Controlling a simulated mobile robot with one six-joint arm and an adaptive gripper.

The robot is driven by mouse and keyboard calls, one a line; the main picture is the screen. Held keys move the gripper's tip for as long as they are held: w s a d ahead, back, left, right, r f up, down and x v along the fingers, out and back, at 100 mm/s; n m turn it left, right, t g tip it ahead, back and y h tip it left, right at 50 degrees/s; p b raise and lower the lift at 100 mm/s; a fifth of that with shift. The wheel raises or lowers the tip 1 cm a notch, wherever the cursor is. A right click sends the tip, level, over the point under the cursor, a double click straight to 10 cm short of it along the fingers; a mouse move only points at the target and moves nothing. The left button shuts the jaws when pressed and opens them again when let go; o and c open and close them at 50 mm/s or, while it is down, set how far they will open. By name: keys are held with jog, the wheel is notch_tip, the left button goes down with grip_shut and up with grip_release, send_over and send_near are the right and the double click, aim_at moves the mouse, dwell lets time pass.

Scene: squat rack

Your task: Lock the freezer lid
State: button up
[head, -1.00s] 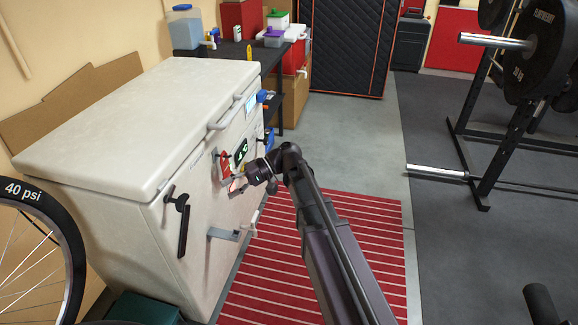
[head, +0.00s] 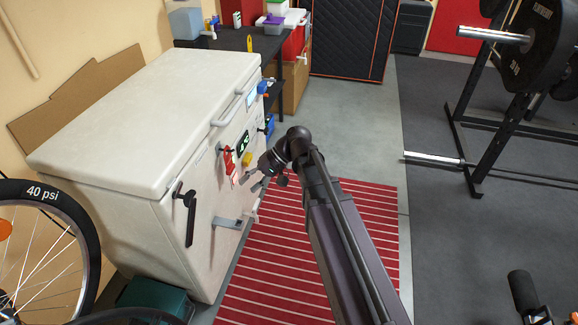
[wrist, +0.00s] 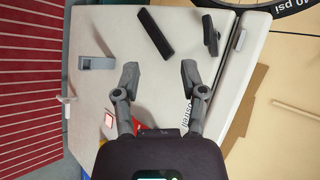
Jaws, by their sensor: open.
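The white chest freezer (head: 120,235) stands at left with its lid (head: 150,115) down. A black latch (head: 178,192) sits near the lid seam at the front's left end, with a black bar (head: 189,220) hanging below it. In the wrist view the black bar (wrist: 152,33) and the latch piece (wrist: 211,35) lie beyond my fingertips. My gripper (head: 255,180) is in front of the freezer's front panel, right of the latch. In the wrist view my gripper (wrist: 160,78) is open, with only bare freezer front between its fingers.
A grey bracket (head: 227,222) juts from the lower front. A red piece (head: 230,168), a yellow knob (head: 247,159) and a lid handle (head: 226,109) are near my gripper. A bicycle wheel (head: 88,213) stands at front left. A striped mat (head: 270,285) covers the floor before the freezer.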

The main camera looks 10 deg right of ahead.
jog(key=s+d+r+t+h+p, duration=0.1)
jog(key=d+r+h+p, duration=0.2)
jog(key=d+p, duration=0.2)
jog(key=s+d+r+m+t+h+p, duration=0.1)
jog(key=s+d+r+h+p, duration=0.1)
jog(key=d+p, duration=0.3)
jog(key=shift+s+d+r+h+p, duration=0.35)
jog(key=shift+r+h+p, duration=0.25)
jog(key=shift+p, duration=0.3)
jog(key=shift+d+f, duration=0.1)
jog(key=s+d+f+t+h, duration=0.1)
jog(key=s+d+h, duration=0.1)
jog(key=d+h, duration=0.2)
jog(key=d, duration=0.3)
jog(key=shift+s+d+m, duration=0.2)
jog(key=shift+s+m, duration=0.05)
jog(key=shift+m, duration=0.15)
jog(key=shift+o, duration=0.2)
jog(key=shift+a, duration=0.1)
